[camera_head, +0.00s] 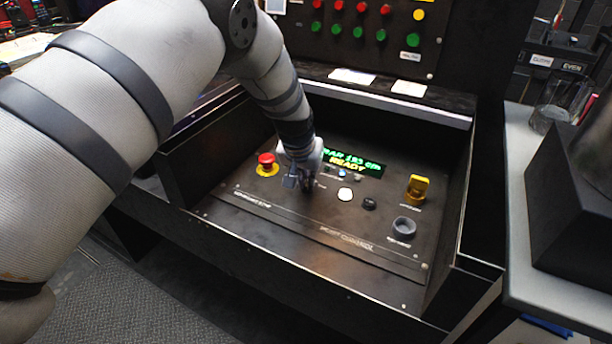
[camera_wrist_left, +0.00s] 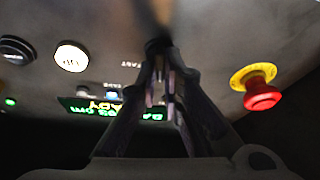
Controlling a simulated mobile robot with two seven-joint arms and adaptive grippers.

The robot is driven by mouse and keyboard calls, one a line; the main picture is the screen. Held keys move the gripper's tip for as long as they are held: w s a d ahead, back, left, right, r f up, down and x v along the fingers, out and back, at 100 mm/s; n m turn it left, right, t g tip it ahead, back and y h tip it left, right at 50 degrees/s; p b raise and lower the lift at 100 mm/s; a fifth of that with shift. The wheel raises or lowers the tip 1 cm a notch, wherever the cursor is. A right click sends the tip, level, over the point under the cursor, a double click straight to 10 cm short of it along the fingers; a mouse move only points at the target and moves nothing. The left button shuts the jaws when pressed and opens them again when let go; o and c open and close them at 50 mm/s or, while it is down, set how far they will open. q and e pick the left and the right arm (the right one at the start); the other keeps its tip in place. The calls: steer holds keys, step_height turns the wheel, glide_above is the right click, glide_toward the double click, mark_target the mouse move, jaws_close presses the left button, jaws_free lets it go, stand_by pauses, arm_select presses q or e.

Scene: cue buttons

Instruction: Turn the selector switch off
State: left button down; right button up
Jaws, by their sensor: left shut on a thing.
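My left gripper (camera_head: 307,186) reaches down to the sloping dark control panel (camera_head: 290,225). In the left wrist view its fingers (camera_wrist_left: 160,58) are shut on a small dark knob (camera_wrist_left: 158,44), which appears to be the selector switch. The fingers hide most of the knob, and I cannot tell which way it points. My right gripper is in neither view.
A red emergency button on a yellow base (camera_head: 267,160) is left of my gripper. A white button (camera_head: 345,194), a black button (camera_head: 369,203), a yellow switch (camera_head: 418,187) and a grey ring (camera_head: 403,228) are to its right. The green display (camera_head: 352,161) reads READY.

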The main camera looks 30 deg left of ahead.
arm_select(q)
steer(key=n, duration=0.1)
steer(key=n+y, duration=0.1)
steer(key=shift+f+n+g, duration=0.25)
steer(key=shift+n+g, duration=0.05)
steer(key=shift+n, duration=0.1)
steer(key=shift+d+r+n+g+y+b, duration=0.1)
steer(key=shift+n+g+y+b, duration=0.3)
steer(key=shift+n, duration=0.6)
steer(key=shift+n+y+b, duration=0.2)
steer(key=shift+n+b, duration=0.4)
steer(key=shift+n, duration=0.4)
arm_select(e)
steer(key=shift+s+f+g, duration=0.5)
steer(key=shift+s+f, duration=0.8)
arm_select(q)
steer(key=c, duration=1.7)
jaws_free()
steer(key=shift+r, duration=0.1)
